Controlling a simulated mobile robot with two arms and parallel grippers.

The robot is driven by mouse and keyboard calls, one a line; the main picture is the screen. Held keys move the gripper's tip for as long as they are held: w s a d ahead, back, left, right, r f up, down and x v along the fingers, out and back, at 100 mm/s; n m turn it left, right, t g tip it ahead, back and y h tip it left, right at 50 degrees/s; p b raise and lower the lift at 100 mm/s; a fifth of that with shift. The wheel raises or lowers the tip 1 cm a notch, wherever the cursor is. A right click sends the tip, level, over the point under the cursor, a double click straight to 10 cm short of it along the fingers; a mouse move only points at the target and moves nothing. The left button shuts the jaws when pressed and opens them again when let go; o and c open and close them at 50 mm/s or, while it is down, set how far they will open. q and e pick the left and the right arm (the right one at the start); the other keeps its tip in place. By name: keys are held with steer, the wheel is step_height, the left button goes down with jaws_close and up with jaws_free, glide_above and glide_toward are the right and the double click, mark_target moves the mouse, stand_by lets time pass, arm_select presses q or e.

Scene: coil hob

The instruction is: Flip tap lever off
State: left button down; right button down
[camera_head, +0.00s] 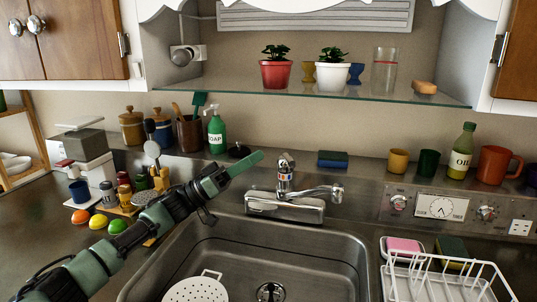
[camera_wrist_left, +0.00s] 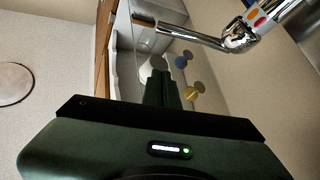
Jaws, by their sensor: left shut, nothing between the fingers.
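The chrome tap (camera_head: 285,183) stands at the back of the sink, with its spout pointing right. Its lever (camera_head: 287,159) is on top of the tap body, which has small coloured marks. In the left wrist view the tap (camera_wrist_left: 240,40) is at the upper right, with the coloured marks near the top edge. My left gripper (camera_head: 258,157) is shut and empty, its green fingers pointing right toward the top of the tap, just left of it and apparently apart. Its shut fingers (camera_wrist_left: 165,88) are also in the left wrist view. My right gripper is not in view.
The sink (camera_head: 340,250) holds a white colander (camera_head: 195,290). A soap bottle (camera_head: 217,132) stands behind my left gripper. A blue sponge (camera_head: 333,159) lies behind the tap. A glass shelf (camera_head: 320,90) with plants hangs above. A dish rack (camera_head: 445,280) is at right.

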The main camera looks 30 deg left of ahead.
arm_select(q)
steer(key=v, duration=0.3)
steer(key=shift+s+a+f+b, duration=0.1)
steer(key=shift+a+f+b, duration=0.05)
steer(key=shift+a+b, duration=0.15)
